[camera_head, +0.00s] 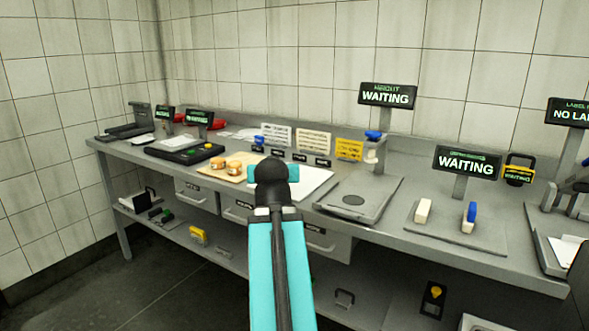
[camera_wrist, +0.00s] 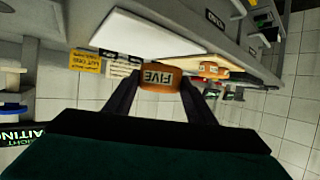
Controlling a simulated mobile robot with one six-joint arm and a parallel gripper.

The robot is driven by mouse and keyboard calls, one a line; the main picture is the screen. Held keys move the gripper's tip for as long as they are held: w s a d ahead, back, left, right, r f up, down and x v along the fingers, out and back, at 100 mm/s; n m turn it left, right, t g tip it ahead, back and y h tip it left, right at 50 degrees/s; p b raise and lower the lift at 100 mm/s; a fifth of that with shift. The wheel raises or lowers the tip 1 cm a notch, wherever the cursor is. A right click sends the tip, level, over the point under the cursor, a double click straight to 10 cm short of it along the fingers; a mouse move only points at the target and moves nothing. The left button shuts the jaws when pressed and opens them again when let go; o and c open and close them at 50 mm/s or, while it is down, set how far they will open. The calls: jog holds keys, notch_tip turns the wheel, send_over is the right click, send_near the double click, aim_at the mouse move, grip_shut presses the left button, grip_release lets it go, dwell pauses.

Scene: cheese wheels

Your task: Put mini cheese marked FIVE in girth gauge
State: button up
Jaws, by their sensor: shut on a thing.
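My gripper (camera_wrist: 158,92) is shut on an orange-brown mini cheese (camera_wrist: 160,78), whose side reads FIVE upside down in the wrist view. The fingers press on it from both sides, and it is held clear of the bench. In the head view my own arm hides the held cheese. A station with a white block (camera_head: 423,211) and a blue-topped block (camera_head: 469,217) on a grey plate (camera_head: 450,240) stands right of my arm, with a gap between the blocks. Its sign (camera_head: 467,162) reads WAITING; the small header is unreadable, so I cannot confirm it is the girth gauge.
Other mini cheeses (camera_head: 234,168) sit on a wooden board (camera_head: 207,174) left of my arm. A white sheet (camera_head: 312,182) lies beside it. A flat plate station (camera_head: 352,201) with another WAITING sign (camera_head: 387,95) stands between my arm and the two-block station. Small label cards line the back.

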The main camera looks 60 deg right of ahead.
jog(key=shift+w+d+r+p, duration=0.1)
jog(key=shift+d+p, duration=0.35)
jog(key=shift+p, duration=0.25)
jog(key=shift+w+d+r+p, duration=0.1)
jog(key=shift+d+p, duration=0.3)
jog(key=shift+p, duration=0.25)
jog(key=d, duration=0.1)
jog(key=d+p, duration=0.1)
jog(key=shift+w+d+f+p, duration=0.15)
jog(key=shift+d+f+p, duration=0.15)
jog(key=shift+f, duration=0.05)
jog(key=shift+p, duration=0.7)
jog(key=p, duration=0.2)
jog(key=d+p, duration=0.1)
jog(key=p, duration=0.2)
jog(key=shift+w+d, duration=0.15)
jog(key=shift+w, duration=0.1)
jog(key=d+p, duration=0.1)
jog(key=p, duration=0.6)
jog(key=shift+f, duration=0.1)
jog(key=d, duration=0.2)
jog(key=w+d+p, duration=0.1)
jog(key=d, duration=0.2)
jog(key=d+f, duration=0.1)
jog(key=d, duration=0.1)
jog(key=shift+w+d, duration=0.3)
jog(key=shift+d, duration=0.1)
jog(key=shift+f, duration=0.1)
jog(key=shift+f+p, duration=0.6)
jog(key=shift+f, duration=1.1)
